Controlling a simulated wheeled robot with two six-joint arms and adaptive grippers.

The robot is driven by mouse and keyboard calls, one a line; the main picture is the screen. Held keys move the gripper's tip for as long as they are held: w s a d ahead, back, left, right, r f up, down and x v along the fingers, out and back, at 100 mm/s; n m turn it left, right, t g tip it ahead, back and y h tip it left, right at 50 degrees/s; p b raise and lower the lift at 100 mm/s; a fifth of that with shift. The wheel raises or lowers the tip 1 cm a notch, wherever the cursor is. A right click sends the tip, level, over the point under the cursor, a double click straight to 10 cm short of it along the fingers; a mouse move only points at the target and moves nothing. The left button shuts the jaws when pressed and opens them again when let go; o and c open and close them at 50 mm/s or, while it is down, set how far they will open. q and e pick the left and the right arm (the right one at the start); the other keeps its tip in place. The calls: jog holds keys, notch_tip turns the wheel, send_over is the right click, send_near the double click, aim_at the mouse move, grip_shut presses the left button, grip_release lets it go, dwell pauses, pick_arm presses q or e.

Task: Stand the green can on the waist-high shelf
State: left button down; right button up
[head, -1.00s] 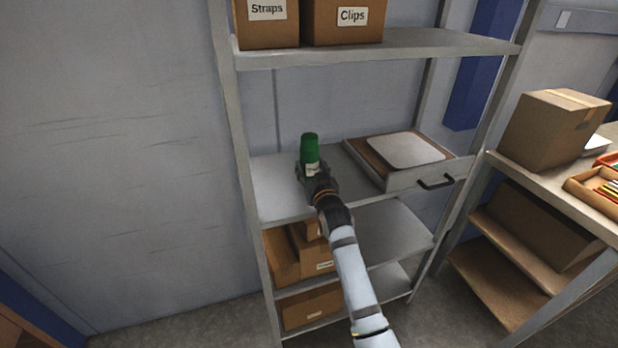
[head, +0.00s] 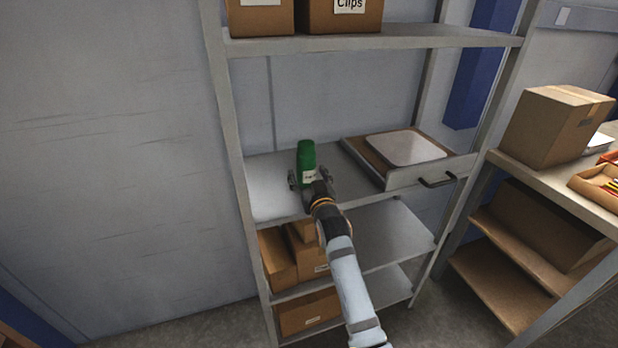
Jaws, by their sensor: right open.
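The green can (head: 306,158), with a white label low on its side, stands upright on the waist-high shelf (head: 268,190), left of the drawer unit. My right gripper (head: 308,180) is at the can's near side, with its fingers spread apart on either side of the can's lower part. It is open, and the can's base is partly hidden by it. My left gripper is not in view.
A drawer with a pale flat panel on it (head: 404,148) takes the right part of the shelf; its handle (head: 438,182) sticks out in front. Labelled boxes (head: 342,16) stand on the shelf above, cardboard boxes (head: 308,312) below. A bench with a carton (head: 556,125) is at right.

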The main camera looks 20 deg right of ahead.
jog(key=s+p, duration=0.8)
jog(key=s, duration=0.4)
jog(key=shift+a, duration=0.3)
jog(key=s+f+g, duration=0.3)
jog(key=s+f, duration=0.1)
jog(key=f, duration=0.8)
jog(key=s+f+n+g+y, duration=0.15)
jog(key=s+f, duration=0.25)
jog(key=f, duration=0.7)
jog(key=s+f+g, duration=0.4)
jog(key=f, duration=0.8)
jog(key=s+d+f+g, duration=0.2)
jog(key=s+f, duration=0.4)
jog(key=s, duration=0.5)
jog(key=s+d+f+g+h, duration=0.1)
jog(key=s+d+f+g, duration=0.2)
jog(key=s+f, duration=0.4)
jog(key=s+d+f+g, duration=0.3)
jog(key=s+f, duration=0.4)
jog(key=s, duration=0.9)
jog(key=shift+d, duration=0.5)
